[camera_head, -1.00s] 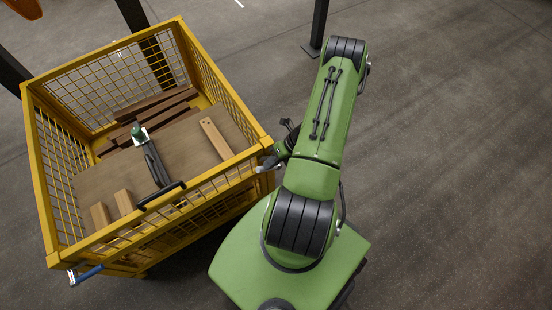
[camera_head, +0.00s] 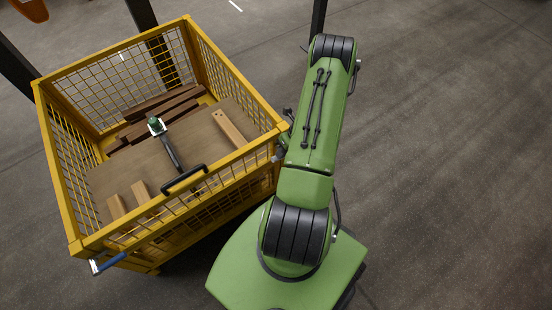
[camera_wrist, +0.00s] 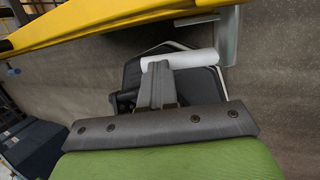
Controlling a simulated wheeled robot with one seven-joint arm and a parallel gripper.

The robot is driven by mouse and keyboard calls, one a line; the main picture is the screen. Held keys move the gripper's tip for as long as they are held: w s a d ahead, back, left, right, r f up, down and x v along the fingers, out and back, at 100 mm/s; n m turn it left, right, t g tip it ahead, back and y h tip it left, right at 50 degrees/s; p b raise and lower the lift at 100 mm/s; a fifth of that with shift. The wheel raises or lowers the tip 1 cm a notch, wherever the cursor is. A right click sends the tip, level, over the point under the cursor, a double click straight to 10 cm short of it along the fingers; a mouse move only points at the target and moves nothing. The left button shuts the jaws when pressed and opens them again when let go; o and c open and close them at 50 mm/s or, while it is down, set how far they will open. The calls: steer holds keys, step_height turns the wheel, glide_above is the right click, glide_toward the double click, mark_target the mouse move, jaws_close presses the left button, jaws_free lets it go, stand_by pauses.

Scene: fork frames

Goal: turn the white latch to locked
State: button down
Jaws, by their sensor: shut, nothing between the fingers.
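The white latch shows in the wrist view as a white cylindrical handle (camera_wrist: 180,60) lying roughly level across the picture. A grey metal bracket (camera_wrist: 229,35) stands at its right end, just below the yellow crate rail. My gripper (camera_wrist: 160,72) is shut and empty. Its fingertips are right at the handle's near side and overlap it in the picture; I cannot tell whether they touch. In the head view the latch is at the crate's right corner, mostly hidden by my green arm.
The yellow mesh crate (camera_head: 88,241) holds wooden pieces and a black-handled tool (camera_head: 171,153). A second latch with a blue handle (camera_head: 113,262) is at its front left corner. A dark post (camera_head: 319,18) stands behind my arm. Open floor lies to the right.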

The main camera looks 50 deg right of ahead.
steer(key=shift+f, duration=0.5)
steer(key=shift+w+a+f+b, duration=0.15)
steer(key=shift+a+f+b, duration=0.2)
steer(key=shift+a+f, duration=0.2)
step_height(320, 180, up, 14)
steer(key=s+p, duration=0.2)
steer(key=p, duration=0.4)
steer(key=shift+s+a, duration=0.3)
